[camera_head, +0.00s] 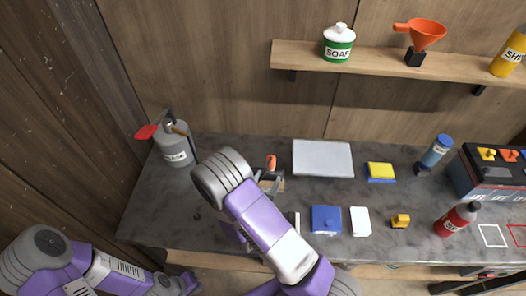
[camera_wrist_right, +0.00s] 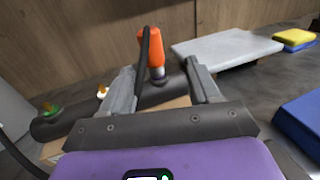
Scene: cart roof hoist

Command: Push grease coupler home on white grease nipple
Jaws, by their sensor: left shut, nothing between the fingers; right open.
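The orange grease coupler (camera_wrist_right: 153,58) stands nearly upright at the dark round bar (camera_wrist_right: 80,122), with a black hose passing in front of it. What its grey lower end sits on is hidden. The white grease nipple (camera_wrist_right: 102,91) sticks up from the bar, left of the coupler and bare. In the head view the coupler (camera_head: 271,162) shows beyond my right arm. My right gripper (camera_wrist_right: 163,88) is open, its fingers either side of the coupler's lower end in the picture; no contact is clear. My left gripper (camera_head: 190,284) is shut and empty at the lower left.
A green-based nipple (camera_wrist_right: 48,109) is further left on the bar. A grey canister with a red handle (camera_head: 175,150) stands at the bench's back left. A pale flat plate (camera_head: 323,158), a yellow-and-blue sponge (camera_head: 381,172) and a blue box (camera_head: 326,219) lie to the right.

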